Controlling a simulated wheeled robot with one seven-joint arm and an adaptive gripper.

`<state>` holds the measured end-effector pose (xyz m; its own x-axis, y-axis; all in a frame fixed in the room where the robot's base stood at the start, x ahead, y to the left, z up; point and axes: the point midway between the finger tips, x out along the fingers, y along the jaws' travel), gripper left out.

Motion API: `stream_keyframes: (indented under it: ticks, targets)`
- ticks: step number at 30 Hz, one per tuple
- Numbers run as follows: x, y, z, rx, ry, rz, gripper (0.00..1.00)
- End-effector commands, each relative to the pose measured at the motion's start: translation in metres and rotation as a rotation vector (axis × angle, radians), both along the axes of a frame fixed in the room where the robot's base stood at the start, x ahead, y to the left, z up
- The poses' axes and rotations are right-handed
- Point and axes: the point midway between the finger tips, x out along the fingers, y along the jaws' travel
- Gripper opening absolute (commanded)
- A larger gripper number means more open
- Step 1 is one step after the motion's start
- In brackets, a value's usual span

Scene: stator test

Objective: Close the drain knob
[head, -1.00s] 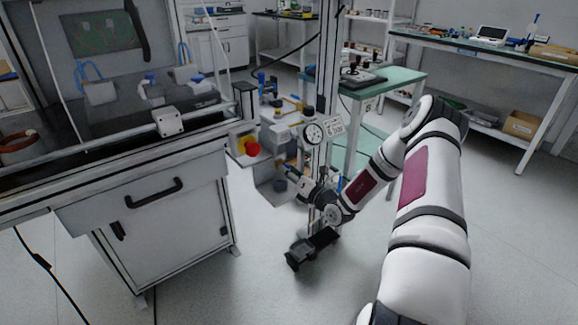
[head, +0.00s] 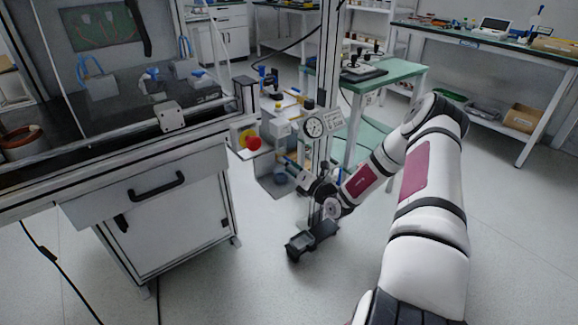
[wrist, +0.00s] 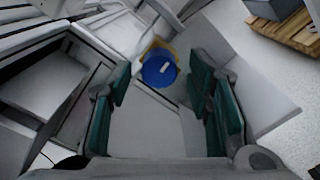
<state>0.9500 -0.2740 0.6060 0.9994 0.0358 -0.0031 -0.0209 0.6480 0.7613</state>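A round blue knob (wrist: 159,68) with a pale bar mark on its face sits on a yellowish-tan part in the wrist view. My gripper (wrist: 160,92) is open, with one green-padded finger on each side of the picture. The knob shows beyond the fingertips, roughly centred in the gap, and nothing is held.
A round gauge (head: 314,127) is on the metal post above my wrist. A red button (head: 253,143) is on the cabinet's right side. Pale panels flank the knob in the wrist view. A green-topped table (head: 395,78) stands behind. Open floor lies in front.

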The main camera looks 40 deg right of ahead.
Motion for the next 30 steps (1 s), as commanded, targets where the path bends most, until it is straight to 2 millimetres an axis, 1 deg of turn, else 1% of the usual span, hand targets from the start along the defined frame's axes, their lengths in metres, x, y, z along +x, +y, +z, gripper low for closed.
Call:
stream_keyframes:
  ticks: [7, 11, 14, 21, 24, 27, 30]
  targets:
    - [-0.001, -0.001, 0.001, -0.001, -0.002, -0.001, 0.46]
    - [-0.011, -0.002, 0.000, 0.000, 0.000, -0.003, 0.46]
    - [-0.027, -0.002, 0.001, 0.002, 0.000, -0.004, 0.46]
    - [-0.077, -0.004, 0.001, 0.001, 0.000, -0.004, 0.46]
    - [-0.094, -0.004, 0.000, 0.001, 0.000, -0.003, 0.46]
    - [-0.107, -0.005, 0.000, -0.001, -0.001, -0.002, 0.46]
    - [-0.116, -0.005, 0.000, 0.000, 0.000, -0.001, 0.46]
